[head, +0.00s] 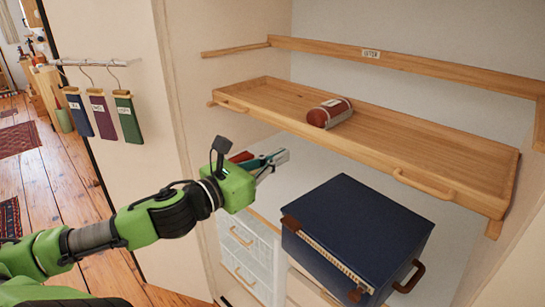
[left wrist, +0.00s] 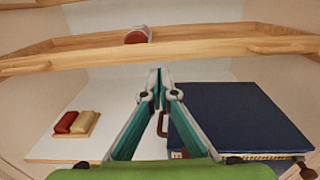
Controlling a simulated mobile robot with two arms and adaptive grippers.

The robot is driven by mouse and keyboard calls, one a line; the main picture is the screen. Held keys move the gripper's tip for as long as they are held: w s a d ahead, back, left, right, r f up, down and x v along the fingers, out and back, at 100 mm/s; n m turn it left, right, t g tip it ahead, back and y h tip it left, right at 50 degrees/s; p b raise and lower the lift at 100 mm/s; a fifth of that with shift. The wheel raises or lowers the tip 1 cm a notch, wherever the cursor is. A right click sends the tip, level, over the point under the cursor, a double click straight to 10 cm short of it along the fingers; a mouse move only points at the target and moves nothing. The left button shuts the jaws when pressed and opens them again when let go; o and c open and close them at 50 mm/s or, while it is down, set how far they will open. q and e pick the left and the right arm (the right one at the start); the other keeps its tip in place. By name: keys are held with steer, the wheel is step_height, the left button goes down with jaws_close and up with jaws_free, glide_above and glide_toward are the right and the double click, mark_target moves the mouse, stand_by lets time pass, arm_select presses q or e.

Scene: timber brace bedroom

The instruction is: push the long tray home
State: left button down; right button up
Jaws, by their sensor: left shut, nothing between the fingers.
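The long wooden tray (head: 375,142) lies across the alcove, with one front handle near its left end (head: 232,106) and one towards its right (head: 424,184). A dark red roll with a pale band (head: 331,113) lies on it. The tray's front wall also shows in the left wrist view (left wrist: 200,47). My left gripper (head: 284,156) is shut and empty, in front of and below the tray's front wall, between the two handles. In the wrist view its fingertips (left wrist: 158,71) point at the tray's underside area; I cannot tell whether they touch. My right gripper is not in view.
A navy box (head: 355,225) with a brown handle stands below the tray at right. White drawers (head: 250,255) stand lower left. A small board with a red and a tan roll (left wrist: 76,124) lies on the white surface below. A labelled wooden rail (head: 410,66) runs above the tray.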

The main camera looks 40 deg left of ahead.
arm_select(q)
steer(key=shift+s+a, duration=0.1)
steer(key=shift+s, duration=0.65)
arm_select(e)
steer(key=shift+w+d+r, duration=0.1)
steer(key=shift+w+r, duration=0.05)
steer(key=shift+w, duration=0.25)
